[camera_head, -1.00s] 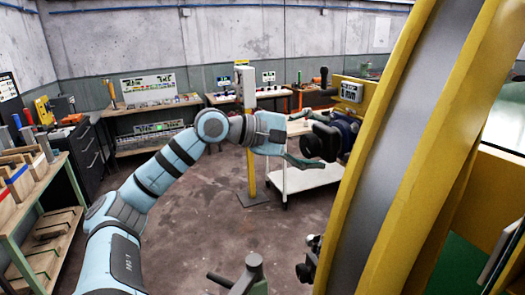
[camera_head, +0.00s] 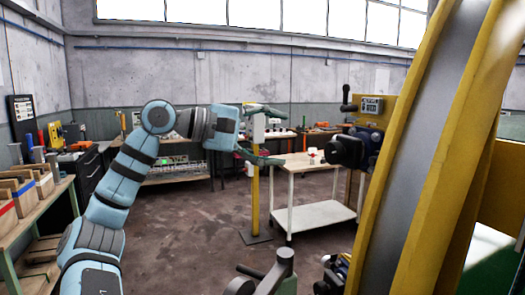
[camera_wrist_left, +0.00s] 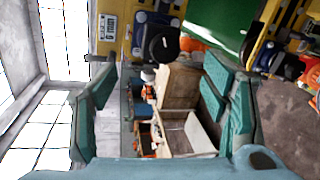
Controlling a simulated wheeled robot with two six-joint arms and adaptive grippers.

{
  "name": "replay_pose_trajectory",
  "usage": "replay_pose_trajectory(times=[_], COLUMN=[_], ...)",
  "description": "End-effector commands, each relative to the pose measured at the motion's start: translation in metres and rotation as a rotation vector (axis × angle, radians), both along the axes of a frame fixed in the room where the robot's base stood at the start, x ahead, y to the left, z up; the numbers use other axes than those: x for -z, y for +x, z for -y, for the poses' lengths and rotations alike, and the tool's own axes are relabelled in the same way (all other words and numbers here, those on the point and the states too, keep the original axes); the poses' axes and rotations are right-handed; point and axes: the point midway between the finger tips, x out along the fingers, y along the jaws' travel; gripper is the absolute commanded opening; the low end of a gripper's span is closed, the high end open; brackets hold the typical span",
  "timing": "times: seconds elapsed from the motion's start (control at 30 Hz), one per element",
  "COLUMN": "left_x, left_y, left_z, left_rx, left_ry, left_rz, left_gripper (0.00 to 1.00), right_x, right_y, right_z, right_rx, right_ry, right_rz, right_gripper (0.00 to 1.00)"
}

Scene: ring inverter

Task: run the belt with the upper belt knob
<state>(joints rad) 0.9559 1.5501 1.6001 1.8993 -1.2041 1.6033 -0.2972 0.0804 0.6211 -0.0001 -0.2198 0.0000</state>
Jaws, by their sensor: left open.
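The upper belt knob (camera_head: 343,151) is a black round knob on a blue housing beside the yellow-edged belt frame in the head view. It also shows in the left wrist view (camera_wrist_left: 163,43), ahead of and between the finger directions. My left gripper (camera_head: 281,137) is open and empty, with its green fingers apart, one above the other. It is left of the knob, with a visible gap and no contact. In the wrist view its fingers (camera_wrist_left: 155,92) are spread wide. My right gripper is not seen.
The curved grey belt (camera_head: 410,150) with yellow sides fills the right. A second black knob (camera_head: 328,285) is low beside it. A grey lever (camera_head: 275,272) stands at bottom centre. A white cart (camera_head: 310,215) and a yellow post (camera_head: 255,190) stand behind the gripper. The middle floor is open.

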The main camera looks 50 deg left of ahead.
Motion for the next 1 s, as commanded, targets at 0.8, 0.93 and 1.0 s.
replay_pose_trajectory(times=[0.8,0.93,1.0], left_x=[0.052,0.094,0.089], left_y=[-0.017,0.000,0.006], left_z=[-0.009,-0.009,-0.009], left_rx=[-0.012,0.076,0.123], left_ry=[0.009,0.430,0.757], left_rz=[-0.060,0.135,0.307], left_gripper=[0.68,0.68,0.68], right_x=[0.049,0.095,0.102], right_y=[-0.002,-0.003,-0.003], right_z=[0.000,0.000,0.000], right_rx=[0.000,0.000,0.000], right_ry=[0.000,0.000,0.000], right_rz=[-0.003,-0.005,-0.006], right_gripper=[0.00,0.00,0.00])
